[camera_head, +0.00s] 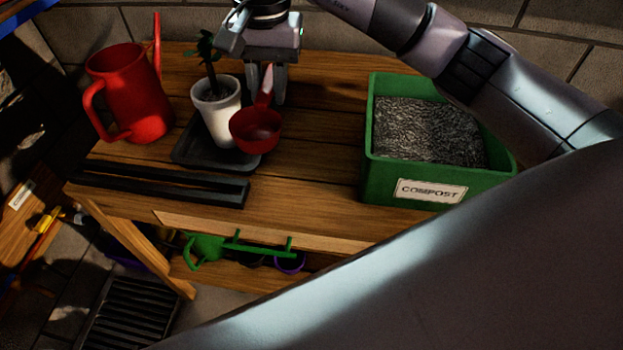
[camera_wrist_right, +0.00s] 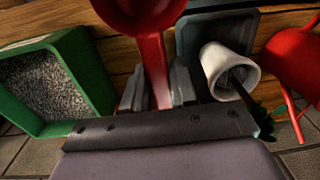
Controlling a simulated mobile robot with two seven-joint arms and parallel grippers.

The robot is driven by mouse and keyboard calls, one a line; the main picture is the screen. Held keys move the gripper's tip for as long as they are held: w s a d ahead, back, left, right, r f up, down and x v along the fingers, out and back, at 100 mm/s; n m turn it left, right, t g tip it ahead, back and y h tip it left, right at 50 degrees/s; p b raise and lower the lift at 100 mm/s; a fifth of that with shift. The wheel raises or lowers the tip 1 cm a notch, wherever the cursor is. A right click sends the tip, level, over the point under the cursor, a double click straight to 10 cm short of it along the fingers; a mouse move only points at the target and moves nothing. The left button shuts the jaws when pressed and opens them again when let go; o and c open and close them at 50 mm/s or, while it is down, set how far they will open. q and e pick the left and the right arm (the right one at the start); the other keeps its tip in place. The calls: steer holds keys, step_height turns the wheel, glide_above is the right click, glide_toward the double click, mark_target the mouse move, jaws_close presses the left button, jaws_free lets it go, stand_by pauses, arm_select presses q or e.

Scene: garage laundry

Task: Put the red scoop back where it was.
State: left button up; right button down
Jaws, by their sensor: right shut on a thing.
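The red scoop (camera_head: 257,131) has a round bowl and a straight handle. My right gripper (camera_head: 268,98) is shut on its handle at the back of the wooden bench, and the bowl hangs toward the front. In the right wrist view the handle (camera_wrist_right: 154,65) runs between the two fingers (camera_wrist_right: 160,88). The bowl looks empty. In the head view it overlaps the right side of the white plant pot (camera_head: 217,112) and the dark tray (camera_head: 200,156). I cannot tell whether it touches them. My left gripper is not in view.
A green compost box (camera_head: 378,180) filled with grey granules stands at the right of the bench. A red watering can (camera_head: 135,95) stands at the left. A black slotted strip (camera_head: 155,184) lies along the front edge. Bare wood (camera_head: 320,130) shows between tray and box.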

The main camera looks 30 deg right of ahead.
steer(key=d+r, duration=0.1)
steer(key=d, duration=0.1)
glide_above(291, 175)
step_height(291, 175, down, 19)
steer(key=shift+r+p, duration=0.1)
steer(key=shift+p, duration=0.35)
steer(key=shift+f, duration=0.45)
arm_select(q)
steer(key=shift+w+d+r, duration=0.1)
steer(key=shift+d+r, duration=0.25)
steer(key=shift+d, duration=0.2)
arm_select(e)
steer(key=shift+f, duration=0.2)
steer(key=c, duration=0.9)
jaws_free()
steer(key=shift+r, duration=0.1)
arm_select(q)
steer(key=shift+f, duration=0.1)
